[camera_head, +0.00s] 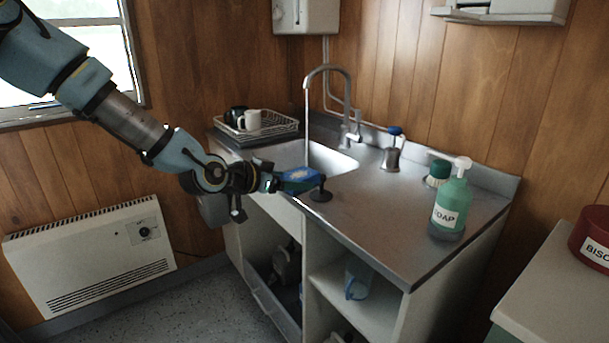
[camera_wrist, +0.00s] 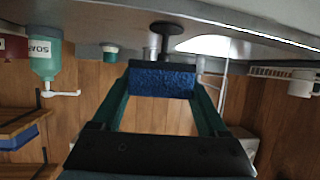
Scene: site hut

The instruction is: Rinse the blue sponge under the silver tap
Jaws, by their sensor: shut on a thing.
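My gripper (camera_head: 284,180) is shut on the blue sponge (camera_head: 301,174), near the front edge of the sink. In the wrist view the sponge (camera_wrist: 160,82) spans the space between the two green fingers. The silver tap (camera_head: 347,92) stands behind the sink bowl (camera_head: 335,160), its neck arched over it. A thin stream of water (camera_head: 307,125) falls from its spout into the bowl. In the head view the sponge shows below and nearer than the stream, apparently apart from it. The sponge hides part of the bowl's front rim.
A wire rack (camera_head: 270,128) with a white mug (camera_head: 250,120) is behind left. A green soap bottle (camera_head: 451,206), a green-lidded jar (camera_head: 438,172) and a blue-topped metal thing (camera_head: 392,152) stand right.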

